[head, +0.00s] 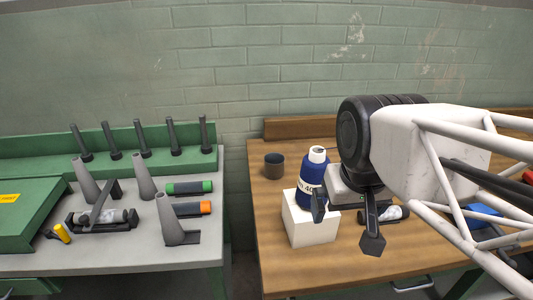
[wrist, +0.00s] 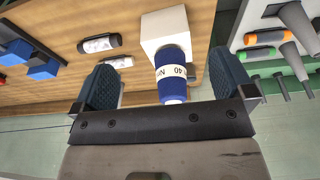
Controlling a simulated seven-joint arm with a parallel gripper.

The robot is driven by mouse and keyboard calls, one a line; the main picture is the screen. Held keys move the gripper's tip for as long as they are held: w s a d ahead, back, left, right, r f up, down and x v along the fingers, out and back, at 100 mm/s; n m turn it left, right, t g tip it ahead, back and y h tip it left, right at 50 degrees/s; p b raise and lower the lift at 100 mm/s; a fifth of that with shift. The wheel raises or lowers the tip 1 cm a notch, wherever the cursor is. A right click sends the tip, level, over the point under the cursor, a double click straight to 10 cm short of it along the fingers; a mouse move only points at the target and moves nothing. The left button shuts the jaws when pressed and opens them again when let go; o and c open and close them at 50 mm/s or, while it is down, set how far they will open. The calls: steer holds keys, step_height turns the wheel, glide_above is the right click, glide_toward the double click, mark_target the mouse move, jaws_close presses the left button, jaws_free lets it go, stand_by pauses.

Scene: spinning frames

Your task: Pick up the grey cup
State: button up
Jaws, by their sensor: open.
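The grey cup (head: 274,165) stands upright on the wooden table at its back left, left of the blue bottle in the head view. I cannot make it out in the wrist view. My gripper (head: 345,222) is open and empty, to the right of the cup and apart from it. One finger overlaps the blue bottle (head: 310,186) in the head view. In the wrist view my gripper (wrist: 166,80) has its two dark fingers wide apart, with the bottle (wrist: 172,72) showing between them; I cannot tell how near it is.
The bottle stands on a white block (head: 308,224), close to the cup. A black-and-white cylinder (wrist: 99,43) and blue blocks (wrist: 43,70) lie on the wooden table (head: 268,262). A gap separates it from the grey bench (head: 130,255) at left, which holds cones and markers.

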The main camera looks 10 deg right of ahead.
steer(key=w+r+n+g+h, duration=0.15)
steer(key=w+n, duration=0.25)
steer(key=w, duration=0.4)
steer(key=w+a+r+n+h, duration=0.1)
steer(key=w+r+n+h, duration=0.15)
steer(key=w, duration=0.45)
steer(key=w+r+n+g+h, duration=0.1)
steer(key=w+n+h, duration=0.25)
steer(key=w, duration=0.45)
steer(key=w+a+f+n+t+h, duration=0.1)
steer(key=w+a+n+h, duration=0.2)
steer(key=w, duration=0.4)
steer(key=w+a+f+n+h, duration=0.1)
steer(key=w+a+n, duration=0.35)
steer(key=w, duration=0.25)
steer(key=w+a+f+n+t+h, duration=0.1)
steer(key=w+a+f+n+h, duration=0.1)
steer(key=w+a, duration=0.35)
glide_toward(274, 166)
steer(key=shift+n, duration=0.25)
steer(key=w+d, duration=0.1)
steer(key=w, duration=0.1)
steer(key=w+d, duration=0.1)
steer(key=w, duration=0.1)
steer(key=shift+d+f, duration=0.25)
steer(key=shift+d, duration=0.1)
steer(key=shift+x, duration=1.35)
